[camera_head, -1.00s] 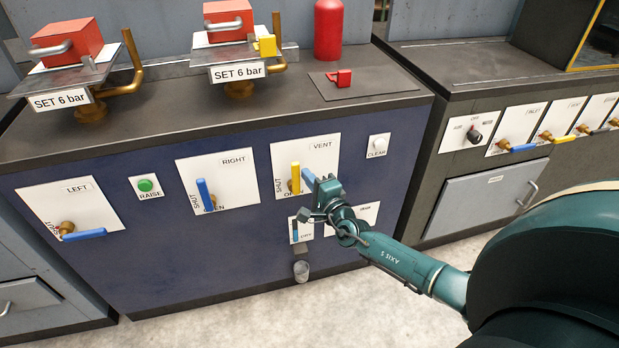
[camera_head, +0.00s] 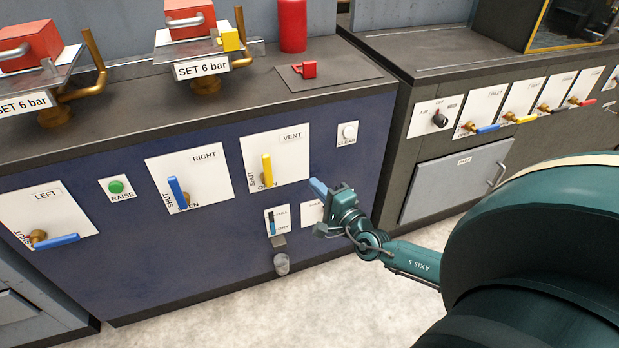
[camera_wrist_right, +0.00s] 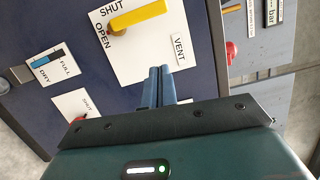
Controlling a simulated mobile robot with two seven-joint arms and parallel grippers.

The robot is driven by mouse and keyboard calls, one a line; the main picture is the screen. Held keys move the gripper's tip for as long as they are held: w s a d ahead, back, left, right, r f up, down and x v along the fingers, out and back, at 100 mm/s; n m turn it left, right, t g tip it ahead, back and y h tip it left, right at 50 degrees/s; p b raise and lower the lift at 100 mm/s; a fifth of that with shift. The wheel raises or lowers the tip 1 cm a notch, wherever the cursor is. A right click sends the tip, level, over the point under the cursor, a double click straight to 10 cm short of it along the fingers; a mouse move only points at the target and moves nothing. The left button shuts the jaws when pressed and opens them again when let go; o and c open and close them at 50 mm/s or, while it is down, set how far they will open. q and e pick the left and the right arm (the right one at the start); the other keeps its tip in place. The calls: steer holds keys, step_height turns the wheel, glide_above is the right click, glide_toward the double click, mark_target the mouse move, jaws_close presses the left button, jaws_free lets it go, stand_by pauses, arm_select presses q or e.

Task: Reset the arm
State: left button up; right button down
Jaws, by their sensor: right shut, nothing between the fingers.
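My right gripper (camera_head: 318,188) is in front of the blue cabinet front, just right of and below the VENT plate. In the right wrist view its two blue fingers (camera_wrist_right: 159,86) are together with nothing between them. The yellow vent handle (camera_head: 266,170) stands upright on its white VENT plate (camera_head: 292,150), apart from the gripper. In the right wrist view the yellow handle (camera_wrist_right: 138,18) lies beside the SHUT label, with OPEN at its pivot end. My teal right arm comes in from the right. My left gripper is not in view.
The blue RIGHT handle (camera_head: 178,192) is upright; the blue LEFT handle (camera_head: 57,241) is level. A green RAISE button (camera_head: 116,187), a CLEAR button (camera_head: 347,133) and a level gauge (camera_head: 272,222) are on the same front. A grey bench (camera_head: 430,90) with several valves stands at right.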

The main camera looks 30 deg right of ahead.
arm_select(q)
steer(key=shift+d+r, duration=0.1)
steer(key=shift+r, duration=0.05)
arm_select(e)
steer(key=shift+s, duration=0.15)
